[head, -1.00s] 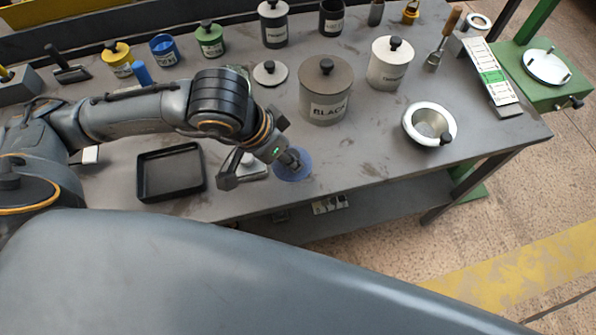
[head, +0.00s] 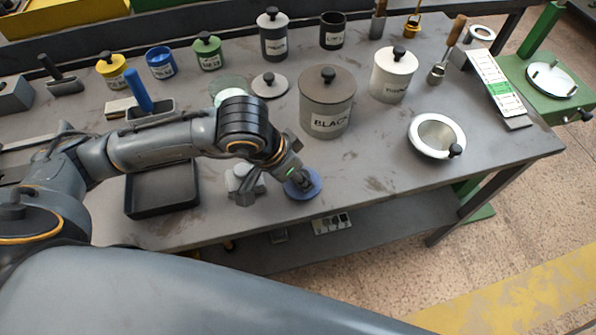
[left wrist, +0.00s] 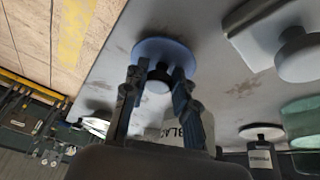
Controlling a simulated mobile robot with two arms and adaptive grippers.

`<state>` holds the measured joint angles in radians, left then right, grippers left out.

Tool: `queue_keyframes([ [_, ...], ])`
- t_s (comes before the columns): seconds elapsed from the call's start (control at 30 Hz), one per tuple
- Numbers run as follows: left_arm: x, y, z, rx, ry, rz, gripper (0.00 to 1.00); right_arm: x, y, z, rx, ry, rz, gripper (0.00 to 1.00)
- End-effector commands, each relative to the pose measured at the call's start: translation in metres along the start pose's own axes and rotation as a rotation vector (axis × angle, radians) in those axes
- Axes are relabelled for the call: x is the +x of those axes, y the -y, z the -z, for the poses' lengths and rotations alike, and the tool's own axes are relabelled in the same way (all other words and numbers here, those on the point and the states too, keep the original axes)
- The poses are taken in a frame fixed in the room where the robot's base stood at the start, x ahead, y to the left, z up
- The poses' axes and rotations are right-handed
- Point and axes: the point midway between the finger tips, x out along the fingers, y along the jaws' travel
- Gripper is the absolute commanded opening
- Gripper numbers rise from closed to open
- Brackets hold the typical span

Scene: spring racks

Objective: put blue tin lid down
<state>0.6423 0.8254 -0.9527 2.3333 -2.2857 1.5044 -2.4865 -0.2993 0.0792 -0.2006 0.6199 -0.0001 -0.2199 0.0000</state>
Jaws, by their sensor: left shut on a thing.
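The blue tin lid (head: 310,188) is a flat blue disc near the front edge of the workbench. My left gripper (head: 301,180) is shut on its dark knob, with the disc level below the fingertips. In the left wrist view the blue lid (left wrist: 152,48) shows beyond the two fingers (left wrist: 160,76), which are on either side of the knob. Whether the lid touches the bench top or hovers just above it I cannot tell. The open blue tin (head: 160,63) stands at the back left. My right gripper is not in view.
A small grey knobbed block (head: 241,190) sits just left of the lid. A black tray (head: 130,205) is farther left. The large BLACK tin (head: 327,105) stands behind, and a white-rimmed bowl (head: 462,140) is to the right. The bench between lid and bowl is clear.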

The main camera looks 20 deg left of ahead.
Motion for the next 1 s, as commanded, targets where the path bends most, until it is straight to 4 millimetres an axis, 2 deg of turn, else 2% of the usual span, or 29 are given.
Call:
queue_keyframes([
  [0.4, 0.006, 0.0, -0.002, 0.001, -0.002, 0.001, 0.0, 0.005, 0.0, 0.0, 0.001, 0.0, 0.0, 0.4],
  [0.43, 0.004, 0.0, -0.002, 0.001, -0.002, 0.001, 0.32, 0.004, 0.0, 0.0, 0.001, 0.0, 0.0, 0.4],
  [0.53, 0.004, 0.0, -0.002, 0.001, -0.001, 0.001, 0.5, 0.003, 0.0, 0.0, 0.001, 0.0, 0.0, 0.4],
  [0.87, 0.003, 0.0, -0.001, 0.0, -0.001, 0.001, 0.5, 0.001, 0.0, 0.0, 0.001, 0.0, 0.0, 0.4],
  [0.93, -0.001, 0.0, 0.0, 0.0, -0.001, 0.0, 0.5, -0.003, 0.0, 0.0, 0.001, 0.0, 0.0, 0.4],
  [1.0, -0.007, 0.001, 0.0, 0.001, -0.005, 0.001, 0.5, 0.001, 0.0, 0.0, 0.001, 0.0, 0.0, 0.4],
])
